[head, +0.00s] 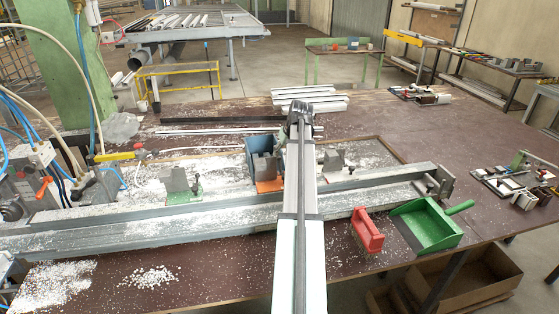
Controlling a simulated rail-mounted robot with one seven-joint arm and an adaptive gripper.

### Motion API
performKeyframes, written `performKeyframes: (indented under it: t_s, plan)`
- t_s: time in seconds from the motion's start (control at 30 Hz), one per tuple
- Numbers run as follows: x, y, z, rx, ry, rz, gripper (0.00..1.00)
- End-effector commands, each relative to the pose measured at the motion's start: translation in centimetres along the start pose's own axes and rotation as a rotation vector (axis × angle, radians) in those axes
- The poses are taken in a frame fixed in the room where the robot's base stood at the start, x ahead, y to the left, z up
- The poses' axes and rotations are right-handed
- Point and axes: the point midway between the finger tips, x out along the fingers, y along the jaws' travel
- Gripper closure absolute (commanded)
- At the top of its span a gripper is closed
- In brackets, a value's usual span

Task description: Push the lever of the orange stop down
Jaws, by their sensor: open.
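The orange stop (269,186) sits on the long grey rail (150,208) near the middle of the bench. A grey block (263,167) stands on it and a blue part (256,147) is behind. My arm crosses in front of its right side, and I cannot make out its lever. The dark end of my arm, with my gripper (300,112), is beyond and above the rail, up and right of the orange stop. The fingers are mostly hidden and I see nothing held. I cannot tell whether it touches anything.
Grey stops stand left (174,179) and right (334,161) along the rail. White chips litter the bench (220,285). Pale profiles (310,98) lie behind. Hoses and a clamp unit crowd the left.

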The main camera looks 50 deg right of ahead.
Motion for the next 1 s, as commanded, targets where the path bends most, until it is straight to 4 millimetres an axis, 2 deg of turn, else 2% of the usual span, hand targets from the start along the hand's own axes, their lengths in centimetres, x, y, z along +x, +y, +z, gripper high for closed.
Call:
performKeyframes:
  t_s: [0.2, 0.4, 0.8, 0.83, 0.9, 0.97, 1.0]
  plan:
    - [3.6, 0.0, 0.0, 0.000, -0.002, -0.001, 0.52]
    - [5.7, 0.0, 0.0, 0.000, -0.001, 0.000, 0.52]
    - [6.4, 0.0, 0.0, 0.000, 0.000, 0.000, 0.52]
    - [6.4, 0.0, 0.0, 0.000, 0.000, 0.000, 0.55]
    - [6.4, 0.0, 0.0, 0.000, 0.000, 0.000, 0.80]
    - [6.4, 0.0, 0.0, 0.000, 0.000, 0.000, 1.00]
    - [6.4, 0.0, 0.0, 0.000, 0.000, 0.000, 1.00]
